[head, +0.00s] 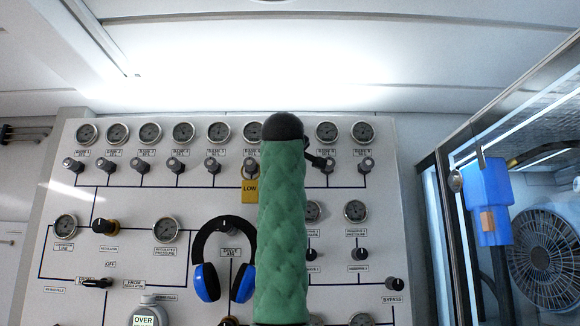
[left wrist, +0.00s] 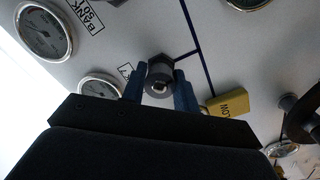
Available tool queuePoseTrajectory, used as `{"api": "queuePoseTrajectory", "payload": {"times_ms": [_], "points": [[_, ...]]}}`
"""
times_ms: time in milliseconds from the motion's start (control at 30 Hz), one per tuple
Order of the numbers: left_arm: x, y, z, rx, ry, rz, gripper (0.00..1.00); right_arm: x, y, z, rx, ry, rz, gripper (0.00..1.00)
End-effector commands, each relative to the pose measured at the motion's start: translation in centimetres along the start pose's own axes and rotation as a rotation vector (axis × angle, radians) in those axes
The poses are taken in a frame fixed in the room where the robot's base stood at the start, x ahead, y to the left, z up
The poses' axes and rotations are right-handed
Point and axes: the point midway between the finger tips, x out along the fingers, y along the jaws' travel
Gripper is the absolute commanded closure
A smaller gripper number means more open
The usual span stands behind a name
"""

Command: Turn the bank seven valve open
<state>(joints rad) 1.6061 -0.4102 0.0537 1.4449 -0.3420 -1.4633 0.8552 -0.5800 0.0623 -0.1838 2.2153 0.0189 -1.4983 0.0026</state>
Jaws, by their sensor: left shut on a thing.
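The bank seven valve knob (left wrist: 160,77) is dark and faceted, with a lighter centre. In the left wrist view it sits between the two blue fingers of my left gripper (left wrist: 160,90), which is shut on it. A label ending in 7 and a gauge (left wrist: 100,88) show beside it, partly behind the gripper. In the head view my green padded arm rises in front of the panel and hides the bank seven gauge and knob, as well as most of my left gripper. My right gripper is in neither view.
The grey panel (head: 130,205) holds rows of gauges and knobs. Blue and black ear defenders (head: 208,282) hang lower. A glass-sided frame with a fan (head: 550,260) stands right.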

Motion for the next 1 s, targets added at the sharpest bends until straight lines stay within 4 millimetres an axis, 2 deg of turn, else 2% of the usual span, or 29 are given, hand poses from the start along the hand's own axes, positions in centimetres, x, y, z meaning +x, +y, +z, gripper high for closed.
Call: {"api": "queuePoseTrajectory", "payload": {"times_ms": [167,700,733,833,1000], "points": [[0.06,-0.16,0.12,-0.054,0.001,0.0,0.93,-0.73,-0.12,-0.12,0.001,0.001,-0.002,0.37],[0.08,-0.17,0.12,-0.08,0.002,0.001,0.93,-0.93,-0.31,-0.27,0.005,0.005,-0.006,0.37],[0.09,-0.18,0.12,-0.08,0.002,0.001,0.68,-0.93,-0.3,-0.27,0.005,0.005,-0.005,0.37],[0.08,-0.16,0.1,-0.08,0.002,0.001,0.49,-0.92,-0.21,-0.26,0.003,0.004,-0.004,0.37],[0.04,-0.09,0.06,-0.08,0.003,0.002,0.49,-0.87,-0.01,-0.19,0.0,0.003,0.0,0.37]]}}
